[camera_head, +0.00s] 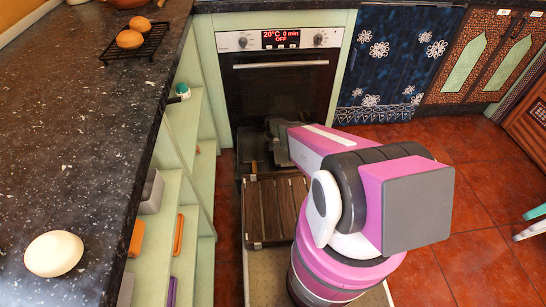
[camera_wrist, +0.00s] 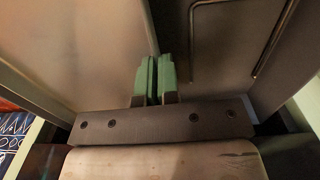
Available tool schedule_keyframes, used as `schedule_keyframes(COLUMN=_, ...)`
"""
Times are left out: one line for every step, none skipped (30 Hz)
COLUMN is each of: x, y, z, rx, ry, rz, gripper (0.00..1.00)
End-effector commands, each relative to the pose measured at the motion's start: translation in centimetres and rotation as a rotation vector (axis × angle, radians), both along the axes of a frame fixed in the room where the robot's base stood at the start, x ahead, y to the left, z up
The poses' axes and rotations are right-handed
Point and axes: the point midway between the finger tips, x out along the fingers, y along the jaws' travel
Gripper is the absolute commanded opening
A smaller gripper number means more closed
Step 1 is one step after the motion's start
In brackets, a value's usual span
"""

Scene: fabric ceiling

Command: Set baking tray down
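My gripper (camera_wrist: 156,75) shows two green fingers close together in the wrist view, with only a narrow gap. A thin edge runs into that gap, which looks like the baking tray's edge pinched there. In the head view a dark flat piece (camera_head: 252,150) stands beside the end of my arm, low in front of the oven; I take it for the tray, though most of it is hidden by the arm. My fingers are hidden in that view.
The oven (camera_head: 279,75) has a lit red display. A dark brown slatted panel (camera_head: 266,212) lies low beside my arm. Open green shelves (camera_head: 196,140) and the black counter (camera_head: 85,130) are close on the left.

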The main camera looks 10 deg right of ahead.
Motion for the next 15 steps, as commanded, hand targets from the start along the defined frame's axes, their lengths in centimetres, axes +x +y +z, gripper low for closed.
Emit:
schedule_keyframes(x=0.2, y=0.0, z=-1.3, rx=0.000, ry=0.001, rz=0.001, gripper=0.00)
schedule_keyframes(x=0.2, y=0.0, z=-1.9, rx=0.000, ry=0.001, rz=0.000, gripper=0.00)
schedule_keyframes(x=0.2, y=0.0, z=-2.6, rx=0.000, ry=0.001, rz=0.001, gripper=0.00)
schedule_keyframes(x=0.2, y=0.0, z=-3.0, rx=0.000, ry=0.001, rz=0.001, gripper=0.00)
schedule_keyframes(x=0.2, y=0.0, z=-3.4, rx=0.000, ry=0.001, rz=0.001, gripper=0.00)
schedule_keyframes(x=0.1, y=0.0, z=-3.9, rx=0.000, ry=0.000, rz=0.001, gripper=0.00)
schedule_keyframes(x=0.1, y=0.0, z=-4.2, rx=0.000, ry=0.000, rz=0.001, gripper=0.00)
schedule_keyframes(x=0.1, y=0.0, z=-4.4, rx=0.000, ry=0.000, rz=0.001, gripper=0.00)
schedule_keyframes(x=0.1, y=0.0, z=-4.6, rx=0.000, ry=0.000, rz=0.001, gripper=0.00)
schedule_keyframes(x=0.0, y=0.0, z=-4.7, rx=0.000, ry=0.000, rz=0.001, gripper=0.00)
schedule_keyframes(x=0.0, y=0.0, z=-4.8, rx=0.000, ry=0.000, rz=0.001, gripper=0.00)
schedule_keyframes(x=0.0, y=0.0, z=-5.0, rx=0.000, ry=0.000, rz=0.001, gripper=0.00)
schedule_keyframes(x=0.0, y=0.0, z=-5.2, rx=0.000, ry=0.000, rz=0.001, gripper=0.00)
schedule_keyframes(x=0.0, y=0.0, z=-5.5, rx=0.000, ry=0.000, rz=0.001, gripper=0.00)
schedule_keyframes(x=0.1, y=0.0, z=-5.9, rx=0.000, ry=0.000, rz=0.001, gripper=0.00)
